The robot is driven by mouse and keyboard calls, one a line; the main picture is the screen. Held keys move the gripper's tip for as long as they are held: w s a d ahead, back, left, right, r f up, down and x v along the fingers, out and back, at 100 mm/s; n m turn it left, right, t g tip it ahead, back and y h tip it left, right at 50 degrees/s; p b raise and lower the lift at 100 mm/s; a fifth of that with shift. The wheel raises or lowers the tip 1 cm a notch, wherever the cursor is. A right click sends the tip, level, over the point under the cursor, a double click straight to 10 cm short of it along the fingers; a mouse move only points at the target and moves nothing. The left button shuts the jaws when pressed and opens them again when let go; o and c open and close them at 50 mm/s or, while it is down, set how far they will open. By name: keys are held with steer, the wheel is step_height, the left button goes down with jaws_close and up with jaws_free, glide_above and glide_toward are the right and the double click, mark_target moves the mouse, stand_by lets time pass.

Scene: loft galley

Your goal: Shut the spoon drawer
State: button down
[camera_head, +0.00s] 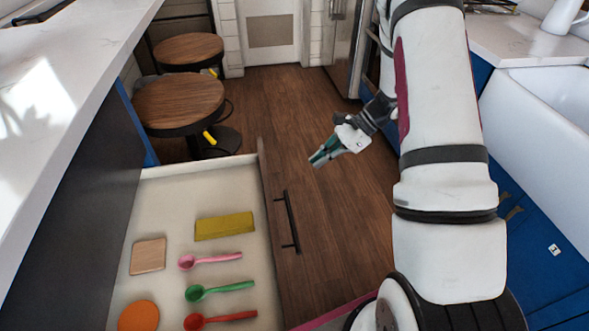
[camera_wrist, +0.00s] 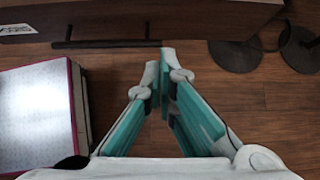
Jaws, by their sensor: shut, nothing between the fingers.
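The spoon drawer (camera_head: 165,210) stands open at the lower left in the head view. Pink (camera_head: 210,259), green (camera_head: 220,291) and red (camera_head: 220,319) spoons lie inside it. Its front carries a long black handle (camera_head: 291,222). My gripper (camera_head: 318,160) is shut and empty, over the floor to the right of the drawer front, apart from it. In the wrist view the teal fingers (camera_wrist: 164,62) point toward the brown drawer front (camera_wrist: 215,18), close to the right end of the handle (camera_wrist: 105,44). I cannot tell whether they touch it.
A yellow block (camera_head: 224,226), a wooden square (camera_head: 148,256) and an orange disc (camera_head: 138,316) also lie in the drawer. A white counter (camera_head: 70,90) runs above it. Two stools (camera_head: 180,101) stand beyond. Wooden floor (camera_head: 290,110) is clear; a sink (camera_head: 545,110) is at right.

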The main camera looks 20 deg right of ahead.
glide_toward(284, 192)
steer(key=s+x, duration=0.1)
steer(key=x, duration=0.3)
steer(key=shift+w+a+r+b, duration=0.1)
steer(key=shift+w+a, duration=0.25)
steer(key=shift+a, duration=0.35)
steer(key=shift+w+a+b, duration=0.15)
steer(key=shift+w+a, duration=0.2)
steer(key=shift+a, duration=0.35)
steer(key=shift+w+a+r+b, duration=0.1)
steer(key=shift+w+a, duration=0.2)
steer(key=shift+a, duration=0.4)
steer(key=shift+a, duration=0.1)
steer(key=w+a+b, duration=0.1)
steer(key=w+a, duration=0.1)
steer(key=a, duration=1)
steer(key=w+a+b, duration=0.1)
steer(key=w+a, duration=0.1)
steer(key=a, duration=1)
steer(key=w+a+b, duration=0.2)
steer(key=w+a, duration=0.1)
steer(key=a, duration=0.9)
steer(key=shift+w, duration=0.1)
steer(key=shift+a, duration=0.2)
steer(key=shift+a, duration=0.1)
